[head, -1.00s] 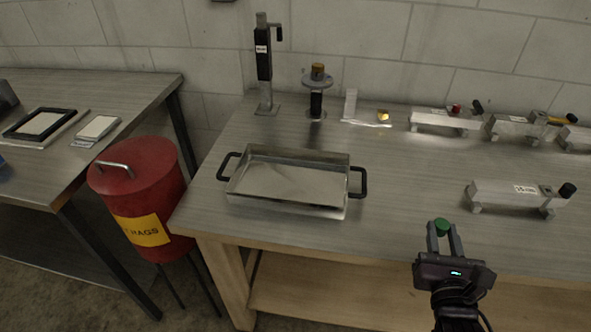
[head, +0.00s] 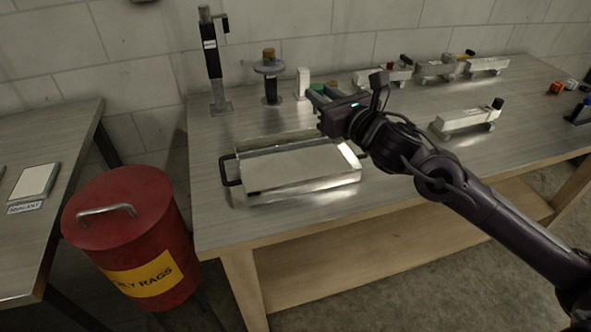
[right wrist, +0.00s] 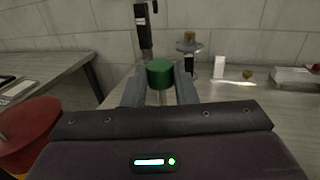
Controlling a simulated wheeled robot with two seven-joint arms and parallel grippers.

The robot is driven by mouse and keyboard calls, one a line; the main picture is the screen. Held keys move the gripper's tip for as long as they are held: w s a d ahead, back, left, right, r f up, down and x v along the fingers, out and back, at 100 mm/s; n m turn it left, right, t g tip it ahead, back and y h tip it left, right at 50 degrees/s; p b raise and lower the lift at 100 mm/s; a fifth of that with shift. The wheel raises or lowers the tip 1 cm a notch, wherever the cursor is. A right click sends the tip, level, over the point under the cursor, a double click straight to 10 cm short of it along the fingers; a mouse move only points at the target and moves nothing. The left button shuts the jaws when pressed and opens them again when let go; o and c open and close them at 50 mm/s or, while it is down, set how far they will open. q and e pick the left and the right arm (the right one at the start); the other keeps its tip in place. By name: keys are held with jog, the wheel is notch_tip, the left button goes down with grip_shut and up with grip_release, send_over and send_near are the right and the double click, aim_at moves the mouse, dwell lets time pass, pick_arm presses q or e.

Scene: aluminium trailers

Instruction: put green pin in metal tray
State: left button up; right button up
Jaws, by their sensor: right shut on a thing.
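The metal tray (head: 262,186) with black side handles sits near the left end of the workbench. My right gripper (head: 314,94) is over the tray's far right corner, above the bench. It is shut on the green pin (right wrist: 160,73), whose round green head shows between the two fingers in the right wrist view. The green head (head: 317,88) also shows in the head view, partly covered by a finger. The pin's lower part is mostly hidden. My forearm hides the tray's right handle in part. My left gripper is not in view.
A black upright stand (head: 211,62) and a round-plated post (head: 270,75) stand behind the tray. A metal block fixture (head: 466,120) lies to the right, with several more along the back. A red rag bin (head: 125,235) stands left of the workbench (head: 225,228).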

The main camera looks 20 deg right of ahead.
jog(key=f, duration=0.9)
jog(key=f+p, duration=0.1)
jog(key=f, duration=0.9)
jog(key=shift+w+d+f, duration=0.1)
jog(key=shift+d+f, duration=0.1)
jog(key=shift+f, duration=0.2)
jog(key=o, duration=1)
jog(key=shift+c, duration=0.2)
jog(key=shift+r, duration=0.1)
